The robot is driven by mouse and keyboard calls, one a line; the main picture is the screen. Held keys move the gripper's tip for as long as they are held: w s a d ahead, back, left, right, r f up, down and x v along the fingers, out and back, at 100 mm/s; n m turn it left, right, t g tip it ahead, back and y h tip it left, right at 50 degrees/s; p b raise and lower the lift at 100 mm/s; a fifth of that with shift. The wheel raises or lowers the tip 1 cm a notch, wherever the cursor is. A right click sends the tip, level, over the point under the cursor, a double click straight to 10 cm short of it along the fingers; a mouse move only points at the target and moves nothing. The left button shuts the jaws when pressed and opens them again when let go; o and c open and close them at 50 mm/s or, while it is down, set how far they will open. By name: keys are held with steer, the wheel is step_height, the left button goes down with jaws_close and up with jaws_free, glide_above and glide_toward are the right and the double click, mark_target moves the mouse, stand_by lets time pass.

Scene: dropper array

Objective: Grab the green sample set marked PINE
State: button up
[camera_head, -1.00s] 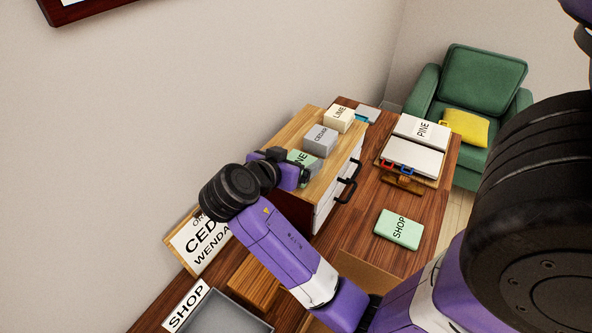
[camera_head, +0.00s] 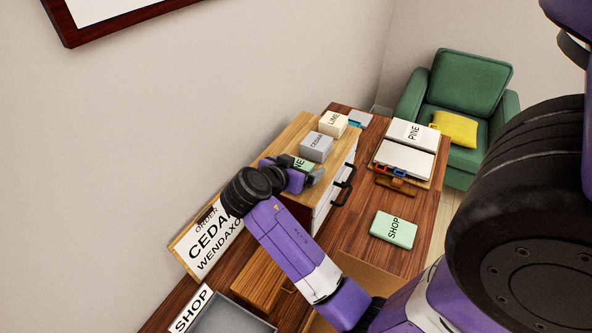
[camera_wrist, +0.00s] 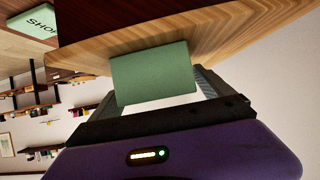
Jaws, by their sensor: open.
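The green box (camera_head: 303,163) lies on top of the wooden drawer unit. Only the letters "NE" of its label show in the head view; my gripper hides the rest. My gripper (camera_head: 303,180) is at the near side of this box, low over the unit's top. In the wrist view, the green box (camera_wrist: 153,75) shows a plain face between the open fingers of my gripper (camera_wrist: 158,92). I cannot tell whether either finger touches it.
A grey CEDAR box (camera_head: 316,147) and a cream LIME box (camera_head: 333,123) stand behind it on the unit. A green SHOP box (camera_head: 394,229) lies on the desk. An order sign (camera_head: 207,243) leans near the wall.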

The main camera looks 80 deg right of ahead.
steer(key=shift+d+f, duration=0.15)
steer(key=shift+d, duration=0.1)
steer(key=c, duration=1.6)
